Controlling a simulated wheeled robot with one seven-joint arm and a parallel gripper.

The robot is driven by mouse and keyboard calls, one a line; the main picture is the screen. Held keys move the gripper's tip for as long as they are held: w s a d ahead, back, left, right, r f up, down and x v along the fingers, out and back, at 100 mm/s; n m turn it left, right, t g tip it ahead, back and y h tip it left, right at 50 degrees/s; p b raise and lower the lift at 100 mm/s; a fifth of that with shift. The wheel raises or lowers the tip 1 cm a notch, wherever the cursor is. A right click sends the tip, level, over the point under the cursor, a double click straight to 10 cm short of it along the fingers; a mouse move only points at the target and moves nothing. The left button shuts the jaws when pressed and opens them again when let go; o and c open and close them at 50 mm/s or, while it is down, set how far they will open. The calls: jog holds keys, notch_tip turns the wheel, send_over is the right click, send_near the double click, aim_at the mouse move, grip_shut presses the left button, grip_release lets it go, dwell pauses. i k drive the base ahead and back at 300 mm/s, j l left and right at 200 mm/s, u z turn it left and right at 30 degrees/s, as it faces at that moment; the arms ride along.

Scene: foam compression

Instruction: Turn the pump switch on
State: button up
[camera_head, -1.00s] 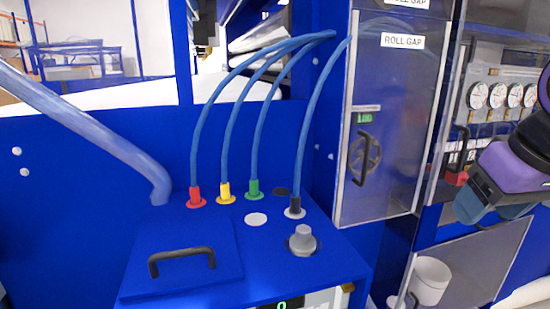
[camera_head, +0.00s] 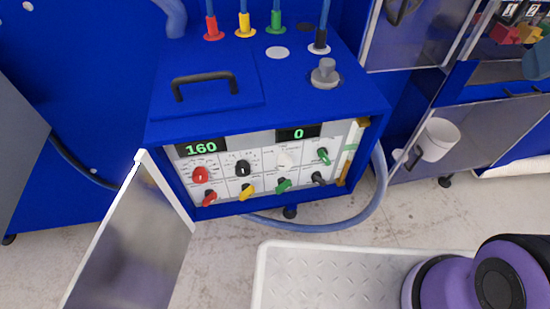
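The control panel (camera_head: 262,178) sits in the front of a blue cabinet (camera_head: 290,105). Its labels are too small to read, so I cannot tell which control is the pump switch. The upper row has a red knob (camera_head: 200,174), a black knob (camera_head: 242,168), a pale switch (camera_head: 285,158) and a green switch (camera_head: 323,156). The lower row has a red switch (camera_head: 209,198), a yellow switch (camera_head: 247,191), another green switch (camera_head: 284,185) and a black switch (camera_head: 319,178). The displays read 160 (camera_head: 201,148) and 0 (camera_head: 298,133). My gripper's fingers are not visible.
A metal door (camera_head: 135,235) stands open at the panel's left. A hose (camera_head: 345,222) curves below and right of the cabinet. A black handle (camera_head: 205,82) and grey knob (camera_head: 325,72) are on top. My purple arm part is lower right.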

aim_at(322, 153)
jog(key=k+j+z, duration=0.4)
jog(key=k, duration=0.3)
jog(key=k+j+z, duration=0.2)
jog(key=k, duration=0.2)
